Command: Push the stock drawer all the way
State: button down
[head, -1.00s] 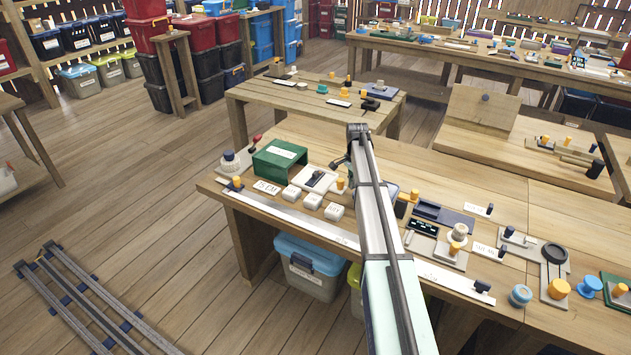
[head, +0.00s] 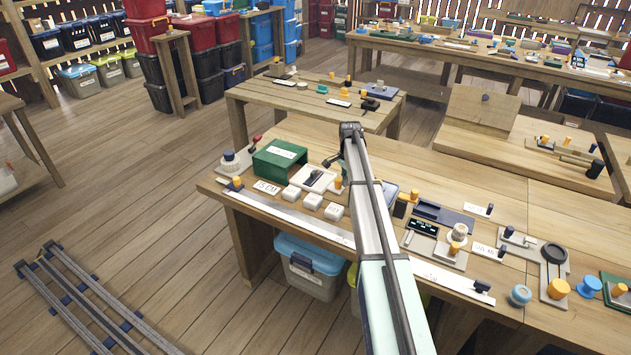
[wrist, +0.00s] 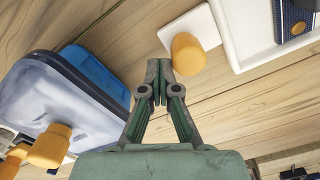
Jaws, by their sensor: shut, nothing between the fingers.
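My gripper (wrist: 159,82) is shut and empty in the wrist view, its fingertips together low over the wooden table. In the head view my arm hides most of it. In the wrist view a clear, pale box with a blue part (wrist: 98,68) lies left of the fingertips, apart from them. An orange knob (wrist: 50,147) is in front of that box. In the head view the box (head: 390,191) is partly hidden behind my arm. I cannot tell for sure whether this is the stock drawer, or how far in it is. A labelled green box (head: 279,160) stands further left.
An orange knob on a white plate (wrist: 187,53) is close to the right of the fingertips. Beyond it is a white tray (wrist: 238,48) holding something blue. White blocks (head: 312,201) and a long pale strip (head: 290,217) lie along the table's front. Bare wood lies behind.

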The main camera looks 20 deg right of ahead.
aim_at(315, 172)
jog(key=shift+w+a, duration=0.45)
jog(key=shift+w, duration=0.05)
jog(key=shift+w+a, duration=1.15)
jog(key=shift+w, duration=0.05)
jog(key=shift+w+a, duration=0.25)
jog(key=shift+w+a+p, duration=0.3)
jog(key=shift+w+a, duration=1.8)
jog(key=shift+w, duration=0.05)
jog(key=shift+w+a, duration=1.45)
jog(key=shift+w, duration=0.05)
jog(key=shift+s+d, duration=0.1)
jog(key=shift+s, duration=0.05)
jog(key=shift+s+d, duration=0.45)
